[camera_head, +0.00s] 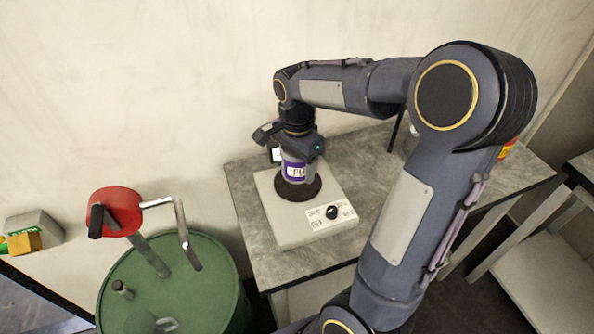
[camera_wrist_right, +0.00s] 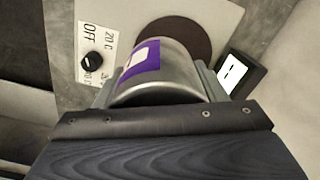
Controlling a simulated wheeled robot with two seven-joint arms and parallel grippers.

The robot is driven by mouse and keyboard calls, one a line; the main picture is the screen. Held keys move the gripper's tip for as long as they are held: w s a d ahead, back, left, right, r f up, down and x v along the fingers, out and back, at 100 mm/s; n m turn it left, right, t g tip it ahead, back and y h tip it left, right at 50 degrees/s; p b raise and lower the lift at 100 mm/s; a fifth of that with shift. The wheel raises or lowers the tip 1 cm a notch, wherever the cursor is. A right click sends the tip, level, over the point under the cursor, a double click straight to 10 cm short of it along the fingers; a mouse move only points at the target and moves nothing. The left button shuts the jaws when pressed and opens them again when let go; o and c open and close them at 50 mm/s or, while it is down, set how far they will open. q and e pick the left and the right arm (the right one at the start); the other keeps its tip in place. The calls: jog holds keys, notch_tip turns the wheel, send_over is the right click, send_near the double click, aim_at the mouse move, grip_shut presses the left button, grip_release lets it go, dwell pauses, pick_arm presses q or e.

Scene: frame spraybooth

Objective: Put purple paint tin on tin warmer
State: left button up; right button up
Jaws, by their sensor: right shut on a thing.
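The purple paint tin (camera_head: 293,171) is a silver tin with a purple label, upright at the dark round plate of the tin warmer (camera_head: 274,214). My right gripper (camera_head: 291,155) is shut on the tin from above. In the right wrist view the tin (camera_wrist_right: 168,75) sits between the fingers of my right gripper (camera_wrist_right: 160,95), and the dark plate shows just past it. I cannot tell if the tin's base touches the plate. The warmer is a pale flat box with a black knob and a marked label on its front. My left gripper is not in view.
The warmer stands on a grey table (camera_head: 290,274) against a pale wall. A green drum (camera_head: 200,290) with a red-topped crank pump (camera_head: 118,208) stands to the left. A small dark device with a white screen (camera_wrist_right: 241,73) is beside the warmer. Another table (camera_head: 560,270) is at right.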

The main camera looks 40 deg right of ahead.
jog(key=shift+w+d+f, duration=0.3)
jog(key=shift+w+f, duration=0.1)
jog(key=shift+f, duration=0.15)
jog(key=shift+w+d+f, duration=0.3)
jog(key=shift+w+f, duration=0.05)
jog(key=shift+f, duration=0.2)
jog(key=shift+w+d+f, duration=0.1)
jog(key=shift+f, duration=0.85)
jog(key=shift+w+d+f, duration=0.1)
jog(key=shift+f, duration=0.85)
jog(key=shift+f, duration=0.1)
jog(key=o, duration=1.2)
jog(key=shift+o, duration=0.2)
